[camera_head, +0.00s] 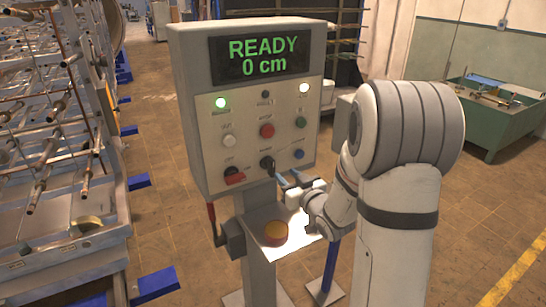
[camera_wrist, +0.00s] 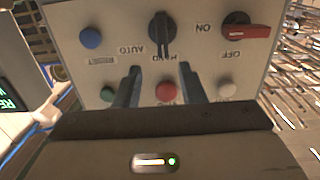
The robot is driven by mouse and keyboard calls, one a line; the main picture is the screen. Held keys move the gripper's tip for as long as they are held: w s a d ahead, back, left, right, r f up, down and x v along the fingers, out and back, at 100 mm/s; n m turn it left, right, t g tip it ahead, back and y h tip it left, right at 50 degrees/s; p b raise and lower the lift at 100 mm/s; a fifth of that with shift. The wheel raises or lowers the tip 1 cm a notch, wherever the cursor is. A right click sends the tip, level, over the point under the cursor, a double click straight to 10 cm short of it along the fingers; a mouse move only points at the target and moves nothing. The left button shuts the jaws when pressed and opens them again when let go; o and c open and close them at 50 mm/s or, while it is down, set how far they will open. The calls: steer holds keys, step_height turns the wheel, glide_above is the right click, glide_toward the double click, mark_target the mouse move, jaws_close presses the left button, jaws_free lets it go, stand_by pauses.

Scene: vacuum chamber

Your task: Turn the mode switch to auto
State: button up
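The mode switch is a black knob (camera_head: 267,163) low on the front of the grey control box (camera_head: 185,110). In the wrist view, which shows the panel upside down, the knob (camera_wrist: 161,35) has its bar upright in the picture, in line with the HAND label; the AUTO label (camera_wrist: 131,49) is beside it to the left. My gripper (camera_head: 287,181) is just in front of the panel, below and right of the knob. In the wrist view the two fingers of my gripper (camera_wrist: 160,72) are apart with nothing between them, and the knob lies beyond the tips.
A red rotary switch (camera_wrist: 245,31) is beside the knob, near ON and OFF labels. Blue (camera_wrist: 91,38), green, red (camera_wrist: 166,91) and white buttons surround the area. The display (camera_head: 262,55) reads READY 0 cm.

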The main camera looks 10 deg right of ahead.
mark_target(274, 162)
steer(key=shift+y, duration=0.4)
steer(key=p+x, duration=0.1)
steer(key=x, duration=0.3)
steer(key=p+x, duration=0.1)
steer(key=x, duration=0.2)
steer(key=shift+w+a+r+p, duration=0.2)
steer(key=shift+w+r+p, duration=0.05)
steer(key=shift+w+p, duration=0.15)
jaws_close()
steer(key=shift+d, duration=0.1)
